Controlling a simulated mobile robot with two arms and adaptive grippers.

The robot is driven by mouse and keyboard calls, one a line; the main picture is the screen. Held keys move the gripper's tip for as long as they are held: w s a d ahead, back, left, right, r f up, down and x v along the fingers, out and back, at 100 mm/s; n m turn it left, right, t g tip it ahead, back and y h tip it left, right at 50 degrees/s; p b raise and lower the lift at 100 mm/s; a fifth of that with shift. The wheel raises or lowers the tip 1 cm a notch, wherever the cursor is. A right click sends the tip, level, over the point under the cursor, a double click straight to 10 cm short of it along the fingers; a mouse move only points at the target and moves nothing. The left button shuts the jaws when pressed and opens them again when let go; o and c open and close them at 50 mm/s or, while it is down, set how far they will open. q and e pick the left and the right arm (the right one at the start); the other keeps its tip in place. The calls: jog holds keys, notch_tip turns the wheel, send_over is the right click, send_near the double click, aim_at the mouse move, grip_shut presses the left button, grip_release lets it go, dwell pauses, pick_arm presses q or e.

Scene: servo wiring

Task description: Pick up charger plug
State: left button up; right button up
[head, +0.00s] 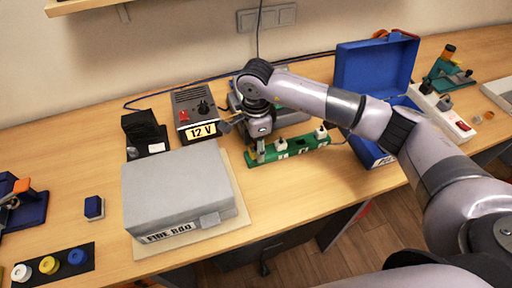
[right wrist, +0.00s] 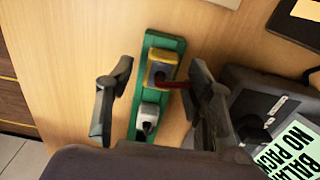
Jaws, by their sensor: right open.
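A green socket strip (head: 310,147) lies on the bench, with small white plugs (head: 281,145) and (head: 321,132) on it. In the right wrist view the strip (right wrist: 172,43) holds a yellow plug (right wrist: 162,56) with a grey-blue middle and a red lead, and a white plug (right wrist: 150,110) nearer the wrist. I cannot tell which is the charger plug. My right gripper (head: 261,153) is over the strip's left end. In the right wrist view its open fingers (right wrist: 157,88) stand on either side of the strip, with nothing held. My left gripper is not in view.
An open blue case (head: 372,68) stands right. The bench's front edge is close.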

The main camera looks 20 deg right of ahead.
jog(key=shift+f, duration=0.6)
grip_shut()
